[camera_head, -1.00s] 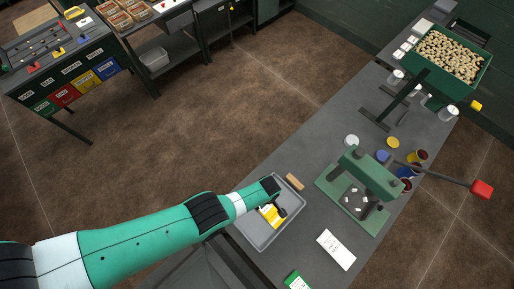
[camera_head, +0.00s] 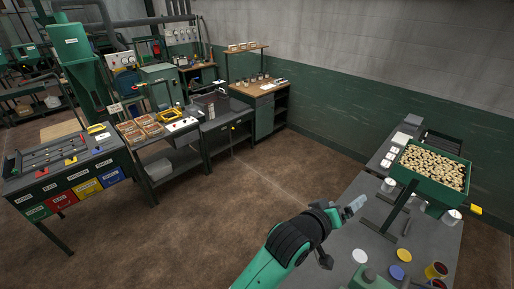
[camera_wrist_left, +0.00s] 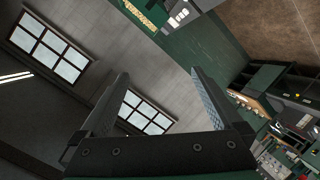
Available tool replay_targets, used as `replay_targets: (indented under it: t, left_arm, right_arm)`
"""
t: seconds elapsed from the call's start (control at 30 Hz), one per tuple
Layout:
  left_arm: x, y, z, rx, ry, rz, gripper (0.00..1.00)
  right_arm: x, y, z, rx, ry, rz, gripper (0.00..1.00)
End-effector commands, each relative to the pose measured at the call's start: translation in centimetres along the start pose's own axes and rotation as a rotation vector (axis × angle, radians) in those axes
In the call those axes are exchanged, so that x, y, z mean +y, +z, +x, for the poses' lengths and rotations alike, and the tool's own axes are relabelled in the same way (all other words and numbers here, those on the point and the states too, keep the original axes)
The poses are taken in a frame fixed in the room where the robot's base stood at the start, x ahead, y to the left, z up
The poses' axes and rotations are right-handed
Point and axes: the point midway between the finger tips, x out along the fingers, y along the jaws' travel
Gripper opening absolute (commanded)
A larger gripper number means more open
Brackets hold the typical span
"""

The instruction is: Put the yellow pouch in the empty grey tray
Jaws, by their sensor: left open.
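My left gripper (camera_head: 352,207) is raised in the head view, with its fingers pointing to the upper right, above the near edge of the grey bench (camera_head: 375,190). In the left wrist view its two fingers (camera_wrist_left: 158,85) stand wide apart with nothing between them. My right gripper is not in view.
A green hopper tray of small pale pieces (camera_head: 432,170) stands on the bench at right. A white lid (camera_head: 360,256), a yellow lid (camera_head: 400,254) and the green press top (camera_head: 372,279) are lower.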

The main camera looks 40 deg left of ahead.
Motion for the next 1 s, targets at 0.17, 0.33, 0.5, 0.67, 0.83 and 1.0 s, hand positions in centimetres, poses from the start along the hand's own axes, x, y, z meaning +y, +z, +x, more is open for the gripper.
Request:
replay_targets:
  t: [0.17,0.33,0.5,0.67,0.83,1.0]
  left_arm:
    - [11.8,-13.7,-12.0,0.418,0.279,0.341,1.00]
    - [17.8,-20.4,-26.9,0.837,0.392,0.621,1.00]
    - [19.4,-21.8,-35.4,1.074,0.403,0.755,1.00]
    - [19.5,-21.9,-36.6,1.111,0.400,0.776,1.00]
    - [19.5,-21.9,-36.5,1.108,0.401,0.774,1.00]
    - [19.5,-21.9,-36.5,1.106,0.401,0.773,1.00]
  right_arm:
    - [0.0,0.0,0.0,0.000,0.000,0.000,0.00]
    - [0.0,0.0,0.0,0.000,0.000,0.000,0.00]
    - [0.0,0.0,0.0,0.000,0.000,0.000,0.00]
    - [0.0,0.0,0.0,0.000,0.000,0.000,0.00]
    - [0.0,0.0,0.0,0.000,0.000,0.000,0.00]
    - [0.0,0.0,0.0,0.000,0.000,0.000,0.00]
